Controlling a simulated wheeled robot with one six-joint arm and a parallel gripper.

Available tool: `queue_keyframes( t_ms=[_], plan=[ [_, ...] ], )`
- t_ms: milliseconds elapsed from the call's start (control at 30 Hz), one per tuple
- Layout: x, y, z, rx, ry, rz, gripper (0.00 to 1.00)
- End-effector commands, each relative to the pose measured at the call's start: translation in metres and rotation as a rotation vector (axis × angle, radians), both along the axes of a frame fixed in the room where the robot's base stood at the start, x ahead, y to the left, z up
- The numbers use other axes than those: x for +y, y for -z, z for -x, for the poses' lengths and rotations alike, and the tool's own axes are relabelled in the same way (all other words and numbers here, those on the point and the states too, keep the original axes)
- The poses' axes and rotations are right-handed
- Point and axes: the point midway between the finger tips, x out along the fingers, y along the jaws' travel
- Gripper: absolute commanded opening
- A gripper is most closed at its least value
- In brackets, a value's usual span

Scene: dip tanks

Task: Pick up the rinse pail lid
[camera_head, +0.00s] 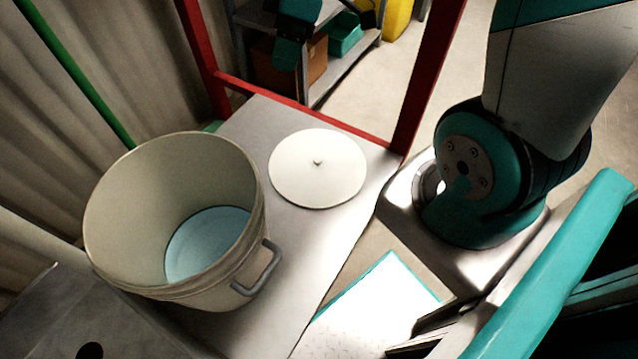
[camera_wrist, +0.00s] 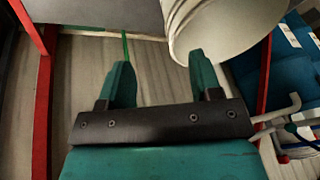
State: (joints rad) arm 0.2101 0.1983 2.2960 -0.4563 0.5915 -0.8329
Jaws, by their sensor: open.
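The open-topped cream pail (camera_head: 255,215) has a grey side handle and pale blue liquid inside. My gripper (camera_wrist: 162,76) is open in the wrist view, with two teal fingers apart and nothing seen between them. A pale ribbed container wall (camera_wrist: 220,25), apparently the pail, shows beyond the right finger. I do not see the lid in the wrist view.
Red posts and a low red rail (camera_head: 300,120) border the bench's far side. A shelf with a brown box (camera_head: 316,60) and teal bin (camera_head: 345,36) stands behind. Grey curtains hang at left. Bench room beside the lid is clear.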

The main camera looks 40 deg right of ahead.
Motion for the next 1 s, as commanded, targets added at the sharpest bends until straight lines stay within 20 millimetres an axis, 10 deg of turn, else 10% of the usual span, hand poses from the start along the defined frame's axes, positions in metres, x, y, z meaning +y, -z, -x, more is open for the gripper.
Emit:
queue_keyframes(
  t_ms=[33,300,567,1000],
  plan=[
    [-0.024,0.060,-0.012,-0.011,-0.012,0.001,0.58],
    [-0.129,0.216,-0.041,-0.117,-0.140,0.022,0.58],
    [-0.172,0.276,-0.041,-0.165,-0.203,0.037,0.58],
    [-0.143,0.359,-0.054,-0.164,-0.210,0.036,0.58]
  ],
)
